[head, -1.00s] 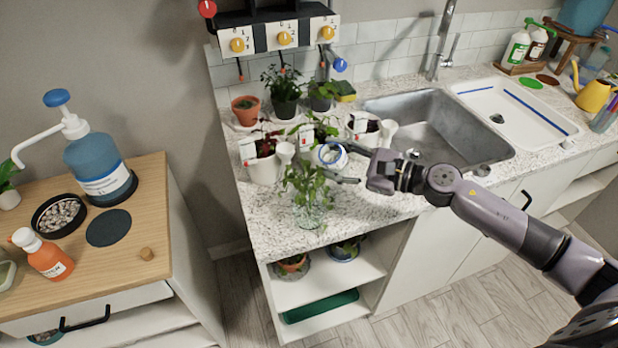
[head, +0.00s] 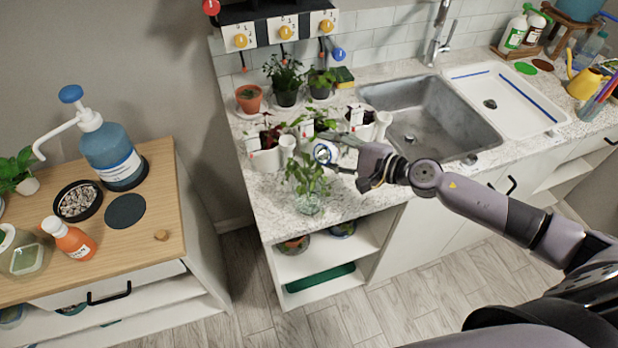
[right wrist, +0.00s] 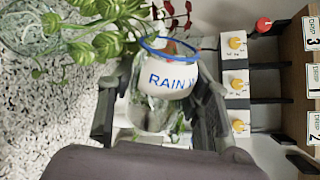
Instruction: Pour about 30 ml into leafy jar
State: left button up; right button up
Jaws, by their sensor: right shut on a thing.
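My right gripper (head: 337,158) is shut on a small white cup (head: 322,153) with a blue rim. In the right wrist view the cup (right wrist: 168,80) reads "RAIN" and sits between the fingers (right wrist: 160,108). The cup looks tipped well over, its mouth toward the leafy plant. The leafy jar (head: 309,205) is clear glass with green stems and stands on the counter's front left part, below and left of the cup. It also shows in the right wrist view (right wrist: 28,32). I cannot see a stream or the liquid level. My left gripper is out of view.
White planters (head: 265,160) and small pots (head: 249,98) stand close behind the cup. A dispenser box with yellow knobs (head: 285,32) hangs above. The sink (head: 430,115) lies to the right. A wooden cabinet (head: 150,245) with bottles stands left, across a gap.

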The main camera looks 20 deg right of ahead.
jog(key=shift+f+n, duration=0.4)
jog(key=shift+f, duration=0.45)
jog(key=r+p, duration=0.1)
jog(key=p, duration=0.1)
jog(key=r+n+p, duration=0.1)
jog(key=p, duration=0.1)
jog(key=shift+s+a+h, duration=0.2)
jog(key=shift+a+h, duration=0.2)
jog(key=shift+r+p, duration=0.1)
jog(key=shift+p, duration=0.3)
jog(key=shift+w+d+n, duration=0.1)
jog(key=shift+n, duration=0.2)
jog(key=shift+f+n+p, duration=0.25)
jog(key=shift+n+p, duration=0.15)
jog(key=shift+p, duration=0.1)
